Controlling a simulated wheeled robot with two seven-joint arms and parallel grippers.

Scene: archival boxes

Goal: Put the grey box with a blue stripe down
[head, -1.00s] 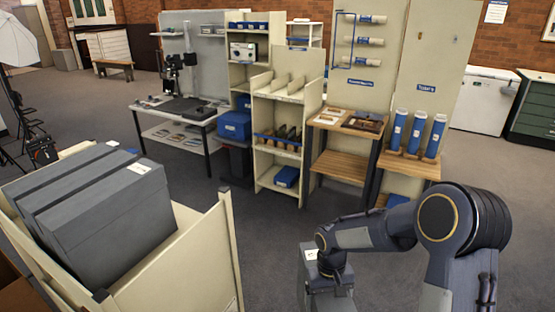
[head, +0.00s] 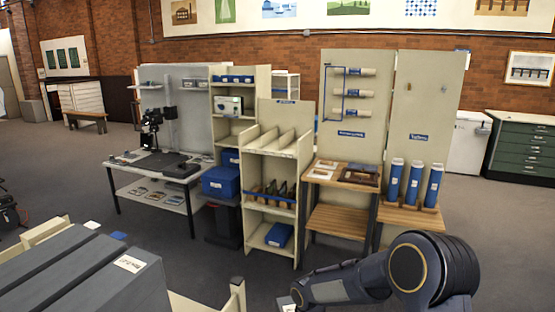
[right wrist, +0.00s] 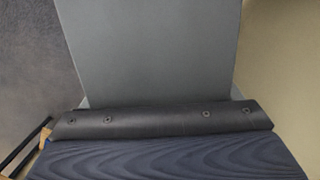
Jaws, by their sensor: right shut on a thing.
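My right gripper (right wrist: 162,122) shows in the right wrist view as a dark bar with rivets, shut against a plain grey box (right wrist: 150,50). The box fills the upper middle of that view, and no blue stripe shows on its visible face. In the head view my right arm comes in at the lower right. Its gripper and nearly all of the held box are below the picture's bottom edge. My left gripper is not in view.
Large grey boxes (head: 115,285) stand in a cream bin (head: 205,302) at the lower left. Ahead are a cream shelf unit (head: 272,150), a metal worktable (head: 150,195) and a wooden bench with blue tubes (head: 414,182). Grey floor lies clear between.

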